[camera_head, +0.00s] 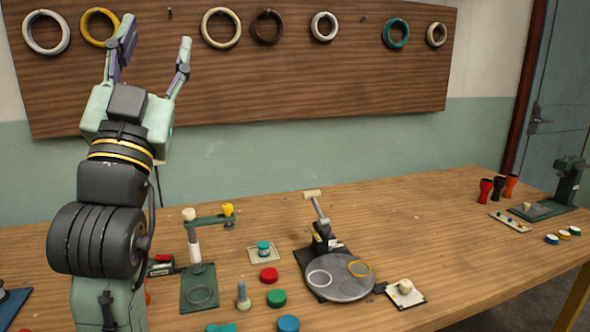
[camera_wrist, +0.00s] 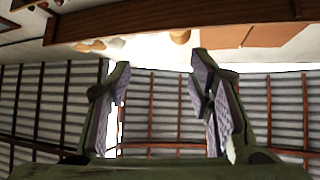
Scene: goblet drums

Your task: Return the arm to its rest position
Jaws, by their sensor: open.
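My gripper (camera_head: 152,52) is raised at the left of the head view, pointing up in front of the brown wall board (camera_head: 300,85). Its two fingers are spread apart with nothing between them. In the wrist view my gripper (camera_wrist: 163,95) also shows open and empty, with a ribbed roof-like surface behind the fingers. My arm stands upright above the left part of the wooden table (camera_head: 420,215) and hides part of the board and table behind it.
Several rings hang on the board, including a yellow ring (camera_head: 84,30) beside my fingers and a teal ring (camera_head: 396,34). A green stand (camera_head: 198,285), a round grey plate device (camera_head: 340,287) and coloured discs (camera_head: 276,298) stand on the table. Red and black goblet shapes (camera_head: 499,188) stand at right.

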